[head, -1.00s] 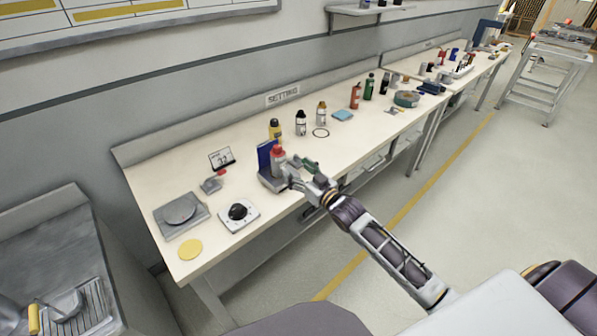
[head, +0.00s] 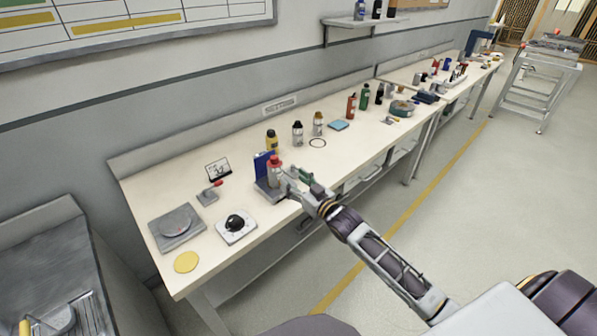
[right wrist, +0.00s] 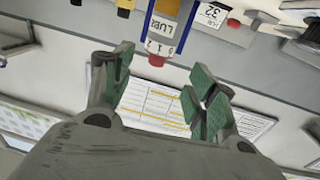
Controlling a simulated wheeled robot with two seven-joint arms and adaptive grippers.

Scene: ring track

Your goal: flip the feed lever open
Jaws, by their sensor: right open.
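A small grey lever with a red tip (head: 215,185) stands on the bench beside the "32" card. Its red tip (right wrist: 233,23) also shows at the top of the right wrist view. I cannot tell for certain whether this is the feed lever. Right of it in the head view stands a grey holder with a blue back panel (head: 262,163) and a red-topped container (head: 274,174). My right gripper (head: 291,182) is open and empty, close beside the red-topped container. My left gripper is out of view.
The bench (head: 165,191) holds a grey plate (head: 176,222), a black-knobbed dial box (head: 236,226) and a yellow disc (head: 187,262) near its left end. Several bottles stand behind the holder. Floor in front of the bench is clear.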

